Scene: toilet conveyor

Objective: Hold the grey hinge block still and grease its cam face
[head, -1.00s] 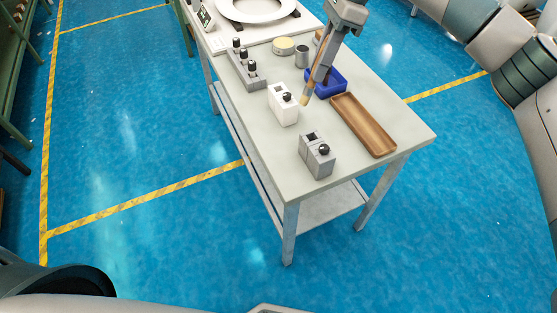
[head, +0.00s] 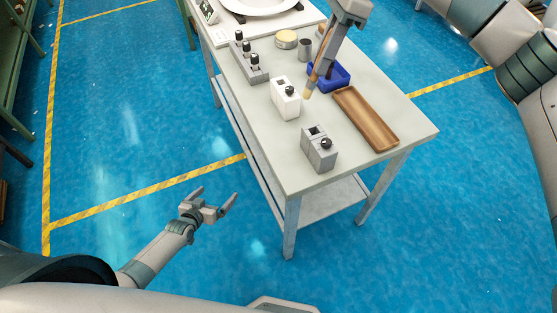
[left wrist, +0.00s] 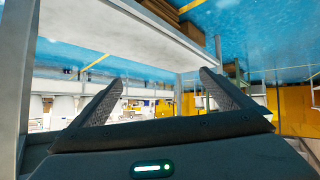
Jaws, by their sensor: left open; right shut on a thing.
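The grey hinge block (head: 319,155) stands near the front of the table, with a black knob on its right side and a dark recess on top. My right gripper (head: 326,62) is shut on a brush (head: 308,94), held tip down beside the white block and apart from the grey block. The brush is partly hidden by the gripper. My left gripper (head: 217,197) is open and empty, out over the floor to the left of the table. In the left wrist view its two fingers (left wrist: 161,78) are spread, with nothing between them.
A white block (head: 285,100) with a black knob stands behind the grey one. A wooden tray (head: 366,118) and a blue bin (head: 343,76) lie to the right. A grey rack (head: 262,77) with black-topped pegs, a round tin (head: 287,40) and a grey cup (head: 305,49) stand farther back.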

